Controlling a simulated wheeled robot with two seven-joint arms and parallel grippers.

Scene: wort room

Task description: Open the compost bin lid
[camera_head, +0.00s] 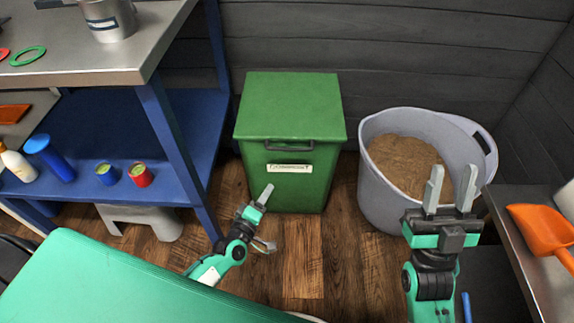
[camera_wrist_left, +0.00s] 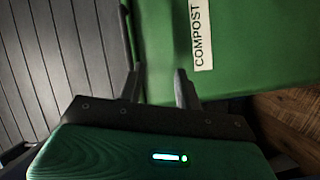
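The green compost bin (camera_head: 290,180) stands on the floor against the back wall, with its lid (camera_head: 292,105) shut. A dark handle (camera_head: 290,146) runs along the lid's front edge, above a white label (camera_head: 289,168). My left gripper (camera_head: 269,218) is open and empty, low in front of the bin. In the left wrist view its fingers (camera_wrist_left: 158,85) are apart and point at the bin's green face (camera_wrist_left: 250,50), with the COMPOST label (camera_wrist_left: 203,35) just to the right. I cannot tell whether they touch the bin. My right gripper (camera_head: 454,172) is open and empty, in front of the grey tub.
The grey tub (camera_head: 375,190) of brown grain stands right of the bin. A blue-framed metal table (camera_head: 110,65) is on the left, with a leg near the bin. A counter (camera_head: 520,250) with an orange scoop (camera_head: 540,230) is at right. Wooden floor is clear before the bin.

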